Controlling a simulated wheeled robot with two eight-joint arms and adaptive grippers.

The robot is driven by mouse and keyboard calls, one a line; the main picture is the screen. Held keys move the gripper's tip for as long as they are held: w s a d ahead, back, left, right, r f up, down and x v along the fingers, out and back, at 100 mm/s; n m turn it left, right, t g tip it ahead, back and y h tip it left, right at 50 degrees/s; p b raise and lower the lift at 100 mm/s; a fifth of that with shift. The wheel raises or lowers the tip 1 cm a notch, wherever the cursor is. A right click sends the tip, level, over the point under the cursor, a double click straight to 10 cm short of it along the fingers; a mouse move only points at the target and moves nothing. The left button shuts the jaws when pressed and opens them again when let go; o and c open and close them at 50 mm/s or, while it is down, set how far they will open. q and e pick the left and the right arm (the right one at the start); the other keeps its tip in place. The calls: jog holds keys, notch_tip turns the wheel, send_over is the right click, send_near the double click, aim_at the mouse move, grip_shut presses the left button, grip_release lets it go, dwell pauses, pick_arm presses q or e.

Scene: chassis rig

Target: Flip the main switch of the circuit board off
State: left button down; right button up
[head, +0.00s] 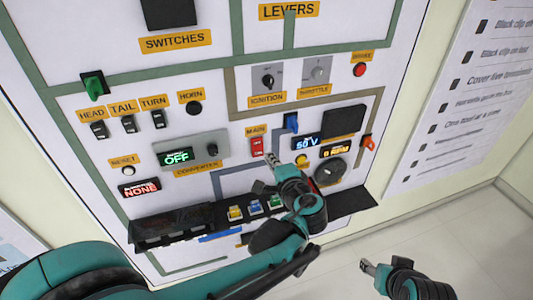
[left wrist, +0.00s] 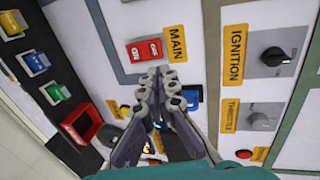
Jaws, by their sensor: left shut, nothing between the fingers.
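The main switch is a red rocker (head: 257,145) under the yellow MAIN label (head: 256,131) on the white circuit board (head: 222,190). It also shows in the left wrist view (left wrist: 145,51), with lettering on both halves. My left gripper (head: 271,160) is shut and empty, its tips just below the switch in the head view. In the left wrist view the closed fingertips (left wrist: 160,78) are close to the rocker's edge; I cannot tell whether they touch. My right gripper (head: 369,267) is low at the right, away from the board; its finger gap is too small to judge.
The converter panel (head: 190,152) reads OFF at left. A dark shelf (head: 345,204) with coloured blocks juts out below. The floor at right is clear.

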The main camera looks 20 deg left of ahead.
pick_arm(q)
jog(key=shift+s+d+r, duration=0.4)
jog(key=shift+s+r, duration=0.05)
jog(key=shift+s, duration=0.2)
jog(key=shift+a+f, duration=0.1)
jog(key=s+a+f+n+g+h+b, duration=0.3)
jog(key=s+a+f+n+g, duration=0.15)
jog(key=s+a+f, duration=0.35)
jog(key=s+d+f+n+h+b, duration=0.3)
jog(key=s+d+f+n+h, duration=0.1)
jog(key=s, duration=0.6)
notch_tip(320, 180, down, 4)
jog(key=n+h, duration=0.1)
jog(key=n, duration=0.1)
jog(key=shift+s+r+n+g, duration=0.2)
jog(key=shift+s+n+g, duration=0.05)
jog(key=shift+n+g, duration=0.1)
